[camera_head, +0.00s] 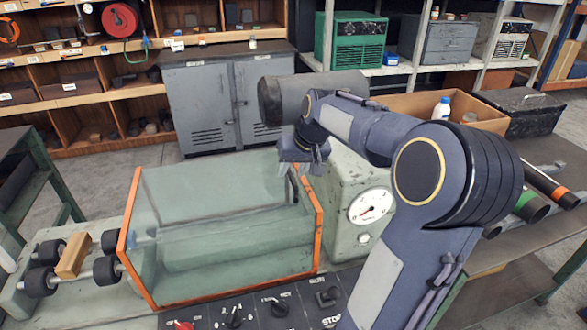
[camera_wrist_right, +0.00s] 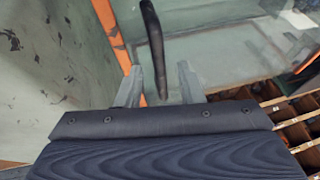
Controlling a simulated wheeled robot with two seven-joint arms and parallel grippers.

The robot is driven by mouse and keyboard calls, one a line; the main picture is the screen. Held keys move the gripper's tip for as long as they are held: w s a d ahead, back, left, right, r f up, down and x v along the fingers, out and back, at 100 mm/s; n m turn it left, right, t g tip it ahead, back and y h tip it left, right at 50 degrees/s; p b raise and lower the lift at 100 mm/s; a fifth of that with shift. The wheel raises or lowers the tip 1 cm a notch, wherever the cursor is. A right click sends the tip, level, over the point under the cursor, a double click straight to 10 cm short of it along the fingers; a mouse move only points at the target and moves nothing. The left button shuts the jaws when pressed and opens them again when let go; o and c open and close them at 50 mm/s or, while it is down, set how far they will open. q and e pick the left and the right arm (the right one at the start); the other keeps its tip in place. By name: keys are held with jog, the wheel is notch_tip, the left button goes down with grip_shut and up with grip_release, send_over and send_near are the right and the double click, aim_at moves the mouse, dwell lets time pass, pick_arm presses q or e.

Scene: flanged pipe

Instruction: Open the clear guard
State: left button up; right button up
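The clear guard (camera_head: 225,205) is a see-through box with orange edges, seen in the head view over a pale green pipe-like body (camera_head: 235,240). It looks shut. A black bar handle (camera_wrist_right: 152,40) stands near its orange right edge; it also shows in the head view (camera_head: 293,187). My right gripper (camera_wrist_right: 161,85) is open, with one finger on each side of the handle's lower end in the wrist view. Gaps show on both sides, so it is not gripping. In the head view the right gripper (camera_head: 305,166) is at the guard's upper right corner. My left gripper is not in view.
A grey-green housing with a dial gauge (camera_head: 371,206) stands right of the guard. A black control panel (camera_head: 255,310) with knobs lies in front. Black rollers and a wooden block (camera_head: 73,255) are at left. A cardboard box (camera_head: 408,103) and pipes (camera_head: 530,205) are at right.

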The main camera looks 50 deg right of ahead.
jog(key=v, duration=0.7)
jog(key=shift+r, duration=0.25)
jog(key=shift+s+a, duration=0.1)
jog(key=s+a+f+n+y, duration=0.1)
jog(key=s+a+f, duration=0.3)
jog(key=a, duration=0.5)
jog(key=s+a+f+n+y, duration=0.2)
jog(key=s+a+f, duration=0.2)
jog(key=a, duration=0.4)
jog(key=s+a+f+n+y, duration=0.1)
jog(key=s+a+f, duration=0.3)
jog(key=a, duration=0.5)
jog(key=shift+s+a+f+n+t, duration=0.35)
jog(key=shift+s+n, duration=0.25)
jog(key=shift+s, duration=0.5)
